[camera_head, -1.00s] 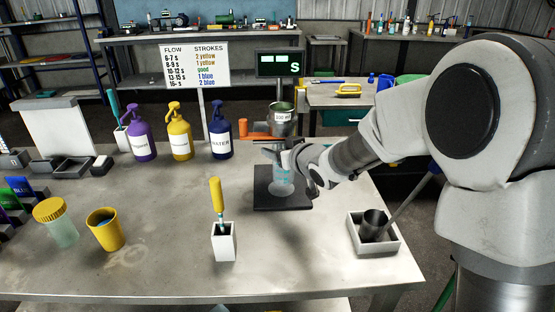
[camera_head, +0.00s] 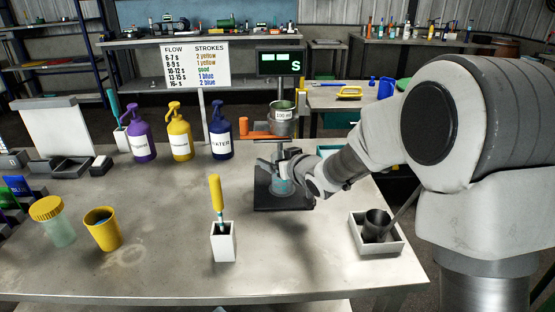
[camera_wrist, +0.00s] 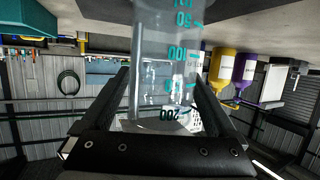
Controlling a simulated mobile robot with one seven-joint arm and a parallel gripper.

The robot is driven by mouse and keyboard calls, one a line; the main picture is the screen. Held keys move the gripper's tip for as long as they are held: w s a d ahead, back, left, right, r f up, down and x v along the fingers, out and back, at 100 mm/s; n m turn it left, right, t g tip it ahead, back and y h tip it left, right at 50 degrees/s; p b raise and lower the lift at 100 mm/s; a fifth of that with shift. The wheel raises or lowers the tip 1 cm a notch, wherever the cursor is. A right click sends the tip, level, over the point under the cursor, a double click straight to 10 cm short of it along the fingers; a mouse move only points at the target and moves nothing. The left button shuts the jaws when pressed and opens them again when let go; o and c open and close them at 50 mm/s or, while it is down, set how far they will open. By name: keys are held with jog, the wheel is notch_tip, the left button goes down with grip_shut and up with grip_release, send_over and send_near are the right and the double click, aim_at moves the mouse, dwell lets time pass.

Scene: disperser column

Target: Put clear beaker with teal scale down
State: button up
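The clear beaker with teal scale (camera_head: 281,178) is upright over the black base plate (camera_head: 298,201) of the disperser column, below the metal cup marked 100 ml (camera_head: 283,117). I cannot tell whether its bottom touches the plate. My gripper (camera_head: 272,164) reaches in from the right at the beaker's upper part. The wrist view, upside down, shows the beaker (camera_wrist: 166,60) between the two fingers of my gripper (camera_wrist: 160,88), which appear closed against its sides.
Purple (camera_head: 142,138), yellow (camera_head: 180,138) and blue (camera_head: 221,138) pump bottles stand left of the column. A yellow-handled tool in a white holder (camera_head: 223,243) stands in front. A white tray (camera_head: 389,246) with a metal cup is at right.

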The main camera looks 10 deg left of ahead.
jog(key=shift+r, duration=0.15)
jog(key=shift+s+d+r, duration=0.1)
jog(key=shift+r, duration=0.05)
jog(key=p+v, duration=0.2)
jog(key=v, duration=0.9)
jog(key=shift+s+d+p, duration=0.2)
jog(key=shift+s+p, duration=0.1)
jog(key=shift+p, duration=0.05)
jog(key=shift+s, duration=0.1)
